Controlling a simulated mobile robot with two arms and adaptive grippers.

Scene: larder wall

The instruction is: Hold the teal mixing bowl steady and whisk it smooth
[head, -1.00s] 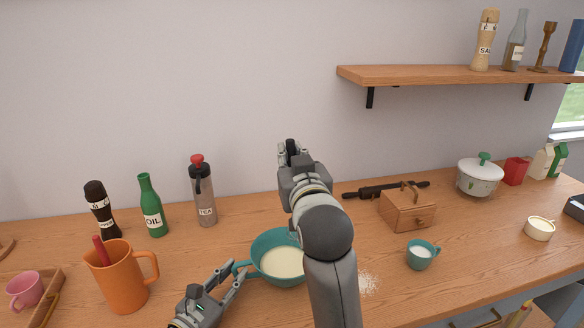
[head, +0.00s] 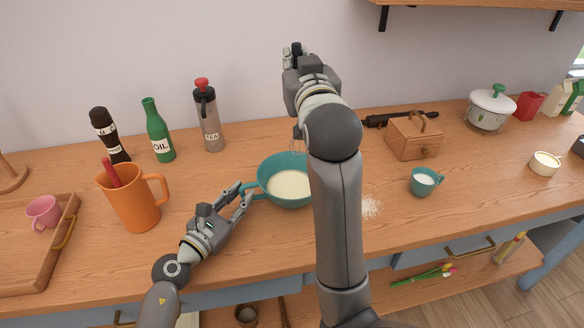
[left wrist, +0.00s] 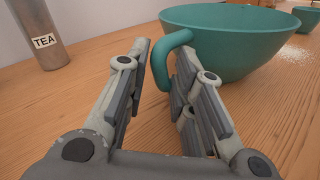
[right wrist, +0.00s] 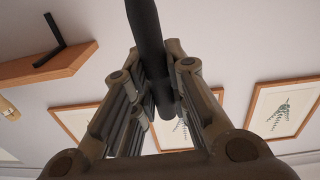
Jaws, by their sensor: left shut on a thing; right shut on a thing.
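The teal mixing bowl (head: 268,192) stands upright on the counter with smooth-looking cream batter (head: 288,184) in it. My left gripper (head: 245,194) is shut on the bowl's side handle; the left wrist view shows the fingers on either side of the handle (left wrist: 168,58). My right gripper (head: 295,54) is high in front of the wall, shut on a dark upright handle (right wrist: 147,38). Whisk wires (head: 297,131) show beside my right forearm, over the bowl's far rim. My right arm hides the bowl's right edge and part of the whisk.
An orange jug (head: 132,202), oil bottle (head: 158,138) and tea flask (head: 211,125) stand to the left. White powder (head: 371,206) lies right of the bowl. A teal cup (head: 423,182) and a wooden box (head: 413,140) are further right. A wall shelf (head: 480,3) is above.

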